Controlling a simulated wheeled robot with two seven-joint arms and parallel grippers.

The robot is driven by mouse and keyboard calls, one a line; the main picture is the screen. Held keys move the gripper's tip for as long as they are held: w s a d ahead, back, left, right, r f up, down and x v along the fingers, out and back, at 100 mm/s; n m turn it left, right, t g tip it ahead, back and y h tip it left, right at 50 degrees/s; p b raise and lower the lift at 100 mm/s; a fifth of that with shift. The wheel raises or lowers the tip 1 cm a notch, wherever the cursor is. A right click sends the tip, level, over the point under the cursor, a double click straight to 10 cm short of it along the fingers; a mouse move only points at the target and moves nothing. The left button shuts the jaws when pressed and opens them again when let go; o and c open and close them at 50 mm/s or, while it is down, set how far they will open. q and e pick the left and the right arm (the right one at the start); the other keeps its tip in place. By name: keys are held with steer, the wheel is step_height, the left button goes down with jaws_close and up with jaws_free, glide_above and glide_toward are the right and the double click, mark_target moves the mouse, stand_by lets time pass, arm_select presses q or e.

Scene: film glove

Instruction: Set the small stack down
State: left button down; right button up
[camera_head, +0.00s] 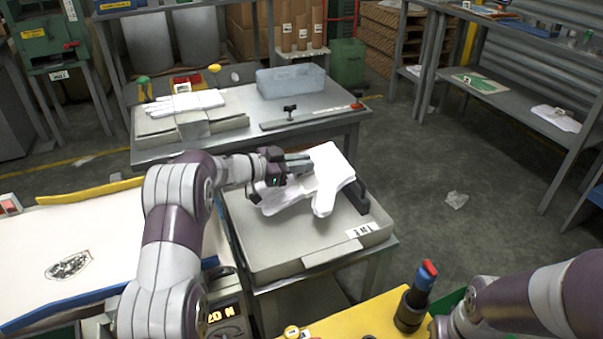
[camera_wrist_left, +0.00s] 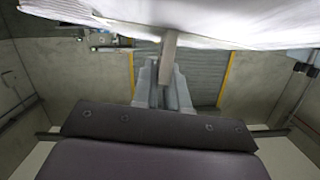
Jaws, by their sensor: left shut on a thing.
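A small stack of white film gloves (camera_head: 325,180) hangs from my left gripper (camera_head: 298,163) over a grey tray (camera_head: 284,268) with a label on its front rim. My left gripper is shut on the stack's upper edge. The stack droops, and its lower edges are close to the tray floor; I cannot tell whether they touch. In the left wrist view the white stack (camera_wrist_left: 225,18) fills the top, above my fingers (camera_wrist_left: 163,85). My right arm comes in at the lower right of the head view, but its fingers do not show.
A dark upright part stands at the tray's right side. Behind is a grey bench with a flat pile of white gloves (camera_head: 185,102) and a translucent blue bin (camera_head: 290,81). The tray's front floor is clear.

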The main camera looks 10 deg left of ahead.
mark_target(301, 180)
arm_select(q)
step_height(301, 180, down, 2)
steer(key=shift+f, duration=0.1)
steer(key=shift+w, duration=0.1)
arm_select(e)
steer(key=shift+w+f, duration=0.1)
steer(key=shift+f, duration=0.25)
arm_select(q)
steer(key=shift+f, duration=0.5)
steer(key=c, duration=1.1)
jaws_free()
steer(key=shift+c, duration=0.2)
